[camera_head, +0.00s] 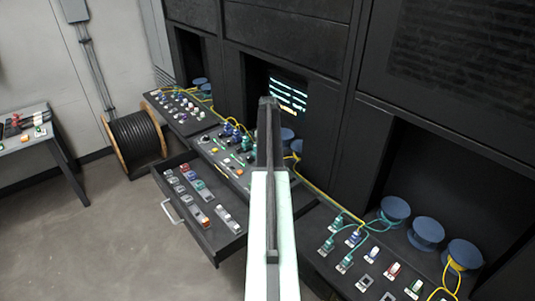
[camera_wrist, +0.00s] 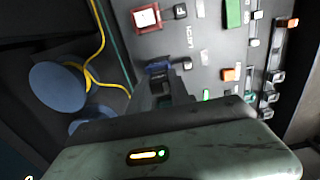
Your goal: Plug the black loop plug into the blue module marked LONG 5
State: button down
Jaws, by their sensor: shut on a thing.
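My gripper (camera_wrist: 167,88) is in the wrist view, low over a dark grey panel, its jaws shut on a small dark piece, most likely the black loop plug, mostly hidden by the jaws. A blue module (camera_wrist: 158,68) sits on the panel right at the jaw tips. I cannot tell whether the plug touches it or sits in it. No LONG 5 mark is readable.
An open drawer (camera_head: 222,243) with several small modules juts out below the middle panel. More modules stand on the right panel (camera_head: 325,262). Yellow cable (camera_wrist: 99,40) and blue spools (camera_wrist: 57,87) lie beside the panel.

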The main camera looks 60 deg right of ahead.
jog(key=shift+f+b, duration=0.55)
jog(key=c, duration=1.1)
grip_release()
jog(key=shift+r, duration=0.1)
notch_tip(320, 180, up, 8)
jog(key=p, duration=0.8)
